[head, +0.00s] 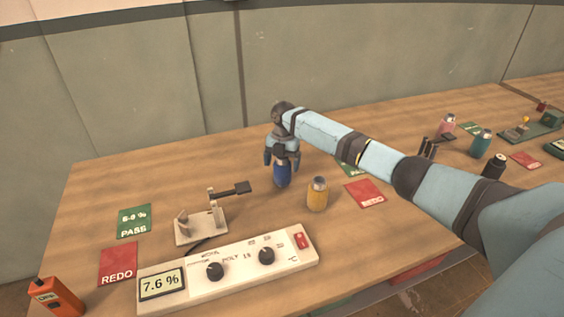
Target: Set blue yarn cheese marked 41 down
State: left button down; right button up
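A blue yarn cheese (282,176) stands upright between the fingers of my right gripper (282,162), which points straight down over the wooden table. The fingers lie close against both sides of the cheese, and its top is partly hidden by them. Its marking cannot be read. Its lower end is at or just above the table top; I cannot tell whether it touches. My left gripper is not in view.
A yellow yarn cheese (317,195) stands close by to the right. A small stand with an arm (203,222) is at the left, behind a white meter (230,268) reading 7.6 %. Green PASS (134,221) and red REDO (118,264) cards lie left. Bare table lies behind the stand.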

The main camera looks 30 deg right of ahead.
jog(key=shift+r, duration=0.1)
notch_tip(320, 180, up, 12)
jog(key=d, duration=0.1)
jog(key=shift+w, duration=0.45)
dwell(0.3)
